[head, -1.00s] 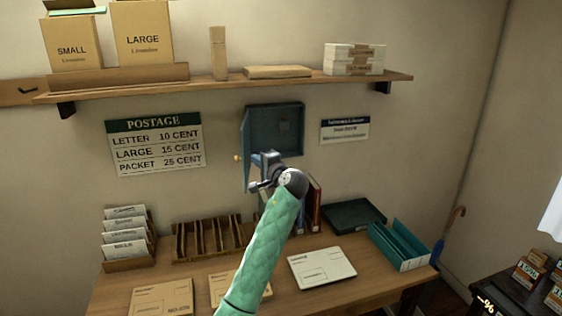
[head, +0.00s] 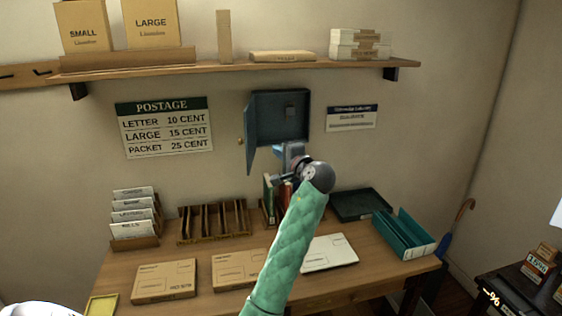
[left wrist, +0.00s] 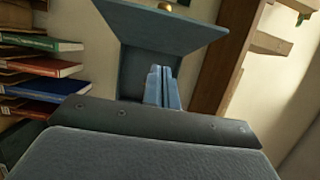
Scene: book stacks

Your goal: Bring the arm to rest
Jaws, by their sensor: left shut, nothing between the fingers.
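My left gripper (head: 290,155) is in front of the wall, at the end of my green-sleeved arm. Its fingers are shut together with nothing between them; they also show in the left wrist view (left wrist: 163,88). In the head view it overlaps the lower edge of the blue wall cabinet (head: 292,108), whose door (head: 260,125) stands open to the left. How far the gripper is from the cabinet, I cannot tell. My right gripper is not in view.
Below the arm is the wooden table (head: 225,300) with flat parcels, a slotted rack (head: 212,220), upright books (head: 269,195) partly behind my arm, and a teal tray (head: 403,235). A wall shelf (head: 235,70) with boxes runs above. The books also show in the left wrist view (left wrist: 38,67).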

